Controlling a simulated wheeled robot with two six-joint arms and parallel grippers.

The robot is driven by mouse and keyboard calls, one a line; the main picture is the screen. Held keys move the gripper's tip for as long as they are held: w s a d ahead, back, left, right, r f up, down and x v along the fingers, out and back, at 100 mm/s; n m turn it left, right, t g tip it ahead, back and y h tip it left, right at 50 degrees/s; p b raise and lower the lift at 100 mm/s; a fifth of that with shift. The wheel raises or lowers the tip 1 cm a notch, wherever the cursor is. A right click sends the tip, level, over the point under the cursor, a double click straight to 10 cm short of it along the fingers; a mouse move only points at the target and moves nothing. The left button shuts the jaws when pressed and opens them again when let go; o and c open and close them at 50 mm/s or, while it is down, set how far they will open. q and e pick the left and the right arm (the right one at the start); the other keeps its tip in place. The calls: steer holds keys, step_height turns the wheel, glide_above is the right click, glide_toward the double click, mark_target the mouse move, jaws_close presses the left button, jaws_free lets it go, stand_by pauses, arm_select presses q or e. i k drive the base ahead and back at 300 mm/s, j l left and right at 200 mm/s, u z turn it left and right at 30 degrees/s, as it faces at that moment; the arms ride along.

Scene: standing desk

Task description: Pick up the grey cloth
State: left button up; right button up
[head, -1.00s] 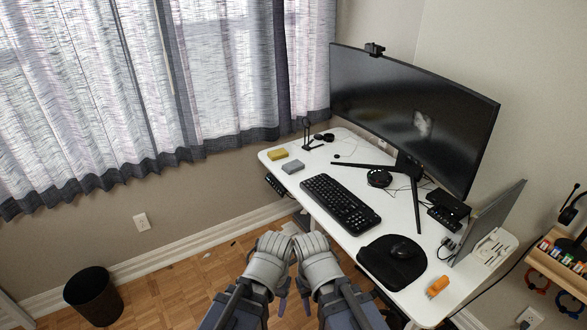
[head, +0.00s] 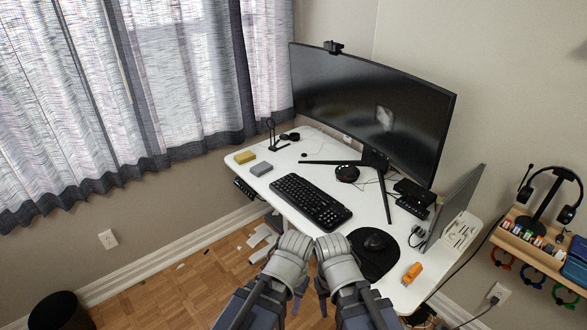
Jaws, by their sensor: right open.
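The grey cloth (head: 261,169) looks like a small folded block. It lies flat on the white desk (head: 300,230) near its left edge, just in front of a yellow folded piece (head: 245,157). Both my arms hang close together at the bottom middle, in front of the desk's near edge. Only slim parts of my right gripper (head: 322,305) and left gripper (head: 297,304) show below the wrists, well apart from the cloth. The right one is open with nothing seen in it. The left one's jaws are mostly hidden.
The keyboard (head: 311,202) lies right of the cloth, with a mouse (head: 375,242) beyond it. A large monitor (head: 370,110) stands behind. A small black stand (head: 272,135) is near the yellow piece. An orange object (head: 411,273) lies at the front right. Desk around the cloth is clear.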

mark_target(263, 168)
steer(key=i+j+z, duration=0.15)
steer(key=j+z, duration=0.15)
steer(key=z, duration=0.15)
steer(key=i+j+z, duration=0.1)
steer(key=j+z, duration=0.3)
steer(key=i+j+z, duration=0.1)
steer(key=j+z, duration=0.2)
steer(key=j, duration=0.75)
steer(key=j+z, duration=0.35)
steer(key=j, duration=1.8)
steer(key=k+j, duration=0.1)
steer(key=j, duration=0.95)
